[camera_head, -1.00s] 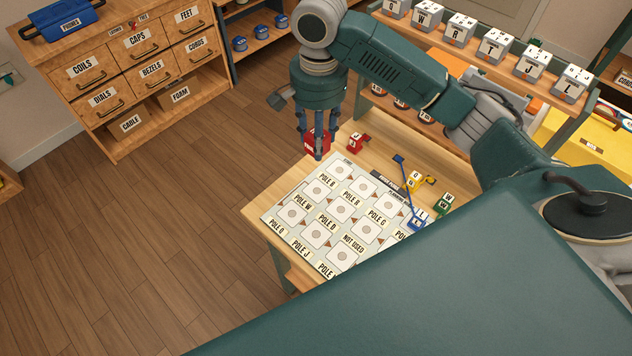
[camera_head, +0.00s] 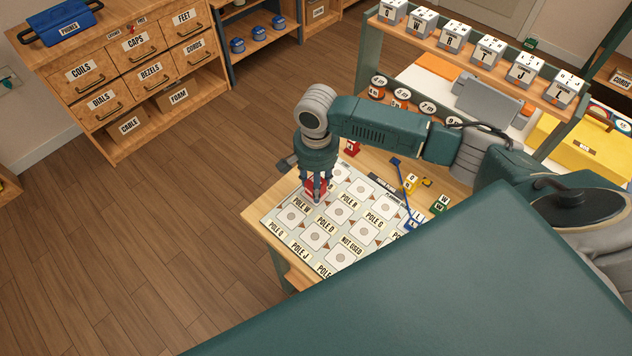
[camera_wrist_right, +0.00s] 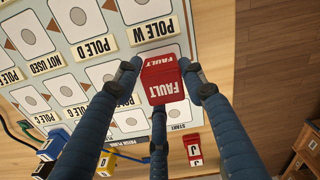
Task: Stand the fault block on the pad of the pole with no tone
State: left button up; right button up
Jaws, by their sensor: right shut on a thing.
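The red fault block (camera_head: 316,187), lettered FAULT, is held in my right gripper (camera_head: 316,194). In the wrist view the block (camera_wrist_right: 162,82) sits between the fingertips of the right gripper (camera_wrist_right: 160,75), which are shut on it. It appears upright over the planning sheet (camera_head: 276,215), close to the POLE W label (camera_head: 301,205). Part of the sheet beneath is hidden, and I cannot tell whether the block touches it. The sheet bears several white pads with grey discs and pole labels, among them POLE D (camera_head: 325,222). My left gripper is out of view.
A red J block (camera_head: 352,147) stands behind the sheet. A rack of white lettered cubes (camera_head: 488,50) rises behind the table. My own body covers the sheet's lower right.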

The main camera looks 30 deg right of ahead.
jog(key=o, duration=1.2)
jog(key=shift+f, duration=0.15)
notch_tip(320, 180, up, 12)
jog(key=shift+r+b, duration=0.2)
jog(key=shift+b, duration=0.4)
